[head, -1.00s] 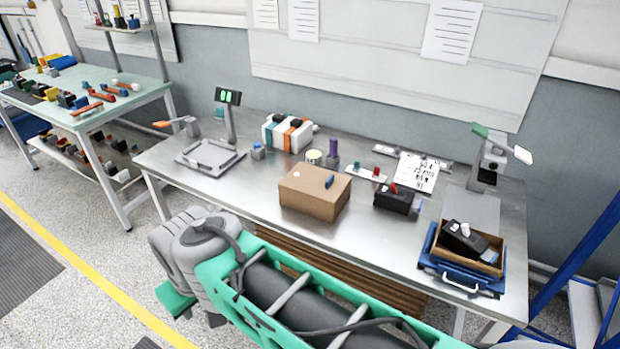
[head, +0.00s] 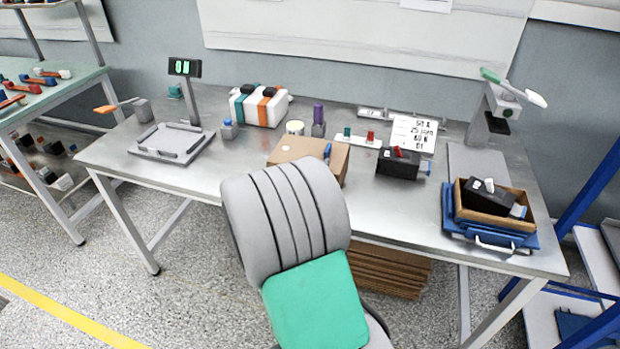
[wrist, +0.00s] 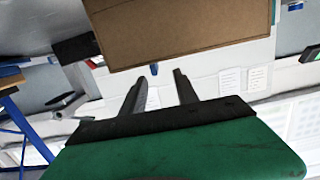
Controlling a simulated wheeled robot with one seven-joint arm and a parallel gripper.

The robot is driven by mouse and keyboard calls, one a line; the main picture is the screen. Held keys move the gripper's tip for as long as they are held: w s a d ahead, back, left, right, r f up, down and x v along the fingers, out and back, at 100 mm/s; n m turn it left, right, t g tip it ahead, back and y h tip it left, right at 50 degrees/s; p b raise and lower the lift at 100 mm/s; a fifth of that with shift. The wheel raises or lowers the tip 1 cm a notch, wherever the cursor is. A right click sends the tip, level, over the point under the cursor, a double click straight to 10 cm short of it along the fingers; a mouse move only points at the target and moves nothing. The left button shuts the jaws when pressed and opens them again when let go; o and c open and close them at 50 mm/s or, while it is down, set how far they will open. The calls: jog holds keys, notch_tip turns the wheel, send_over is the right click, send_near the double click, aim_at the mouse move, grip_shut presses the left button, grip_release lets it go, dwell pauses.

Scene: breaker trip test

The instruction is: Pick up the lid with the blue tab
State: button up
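A brown cardboard lid (head: 300,151) with a small blue tab (head: 327,152) at its right tops a box on the metal workbench. My grey and green arm hides the box's lower left part in the head view. In the wrist view, brown cardboard (wrist: 185,38) fills the top middle, and the blue tab (wrist: 154,69) shows at its lower edge, between the fingers in the picture. My gripper (wrist: 159,75) is open with two dark fingers apart and nothing between them. It looks apart from the cardboard. The head view does not show the fingers.
On the workbench (head: 395,203), a black breaker (head: 398,165) stands right of the box. A blue tray with a cardboard bin (head: 510,215) sits at the right end. A purple-topped cylinder (head: 318,117) and a white-orange block (head: 258,108) stand behind.

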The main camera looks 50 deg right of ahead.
aim_at(326, 153)
jog(key=shift+s+d+f+t+h, duration=0.15)
jog(key=shift+d+t+h, duration=0.15)
jog(key=shift+d, duration=0.15)
jog(key=shift+s+d+f+t+h, duration=0.1)
jog(key=shift+s+d+t+h, duration=0.15)
jog(key=shift+d, duration=0.2)
jog(key=p+x, duration=0.1)
jog(key=x, duration=0.2)
jog(key=p+x, duration=0.1)
jog(key=x, duration=0.2)
jog(key=shift+w+d+r, duration=0.15)
jog(key=shift+d+r, duration=0.05)
jog(key=shift+w+d+f, duration=0.1)
jog(key=shift+w+d, duration=0.1)
jog(key=shift+d, duration=0.15)
jog(key=shift+c, duration=0.4)
grip_shut()
